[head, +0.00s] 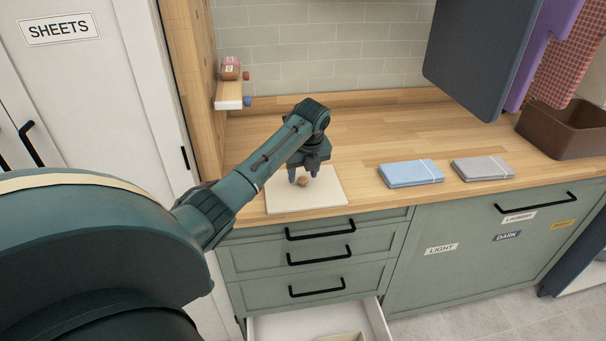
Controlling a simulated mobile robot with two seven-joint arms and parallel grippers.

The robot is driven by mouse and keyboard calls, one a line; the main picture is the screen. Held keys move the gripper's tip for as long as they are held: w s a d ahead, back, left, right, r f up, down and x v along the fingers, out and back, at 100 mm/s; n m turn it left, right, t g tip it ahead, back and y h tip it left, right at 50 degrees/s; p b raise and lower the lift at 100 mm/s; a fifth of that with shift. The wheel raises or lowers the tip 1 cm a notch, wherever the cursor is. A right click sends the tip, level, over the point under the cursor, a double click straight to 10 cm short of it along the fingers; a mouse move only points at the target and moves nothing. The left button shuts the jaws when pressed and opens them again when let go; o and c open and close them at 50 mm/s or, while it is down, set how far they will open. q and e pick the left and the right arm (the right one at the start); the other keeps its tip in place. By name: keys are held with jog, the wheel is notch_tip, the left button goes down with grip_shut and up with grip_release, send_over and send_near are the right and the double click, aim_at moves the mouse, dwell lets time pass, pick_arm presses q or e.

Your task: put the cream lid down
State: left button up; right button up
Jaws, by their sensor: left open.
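The cream lid (320,197) is a flat, pale square with a small brown knob (303,182) near its middle. It lies flat on the wooden counter, close to the front edge. My left gripper (304,179) is just above the lid, pointing down, with its fingers apart around or just behind the knob. I cannot tell whether the fingers touch the knob. My right gripper is not in view.
A folded blue towel (410,173) and a folded grey towel (482,168) lie right of the lid. A brown bin (568,132) stands at the far right. An open drawer (283,327) juts out below. Dark and purple panels hang at upper right. The counter behind the towels is clear.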

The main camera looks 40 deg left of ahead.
pick_arm(q)
jog(key=v, duration=1.1)
jog(key=n+t, duration=0.2)
send_near(308, 194)
jog(key=w+d+f, duration=0.3)
jog(key=d, duration=0.1)
jog(key=s+d+f+n+t+h, duration=0.35)
jog(key=d+f, duration=0.35)
jog(key=d, duration=0.4)
jog(key=s+d+f+n+t+h, duration=0.1)
jog(key=s+d+f+n, duration=0.4)
jog(key=s, duration=0.5)
jog(key=s+d+f+n+t, duration=0.2)
jog(key=s+d+f+n, duration=0.3)
jog(key=s+n, duration=0.5)
jog(key=shift+s+f+h+b, duration=0.2)
jog(key=shift+f+h+b, duration=0.15)
jog(key=shift+f, duration=0.3)
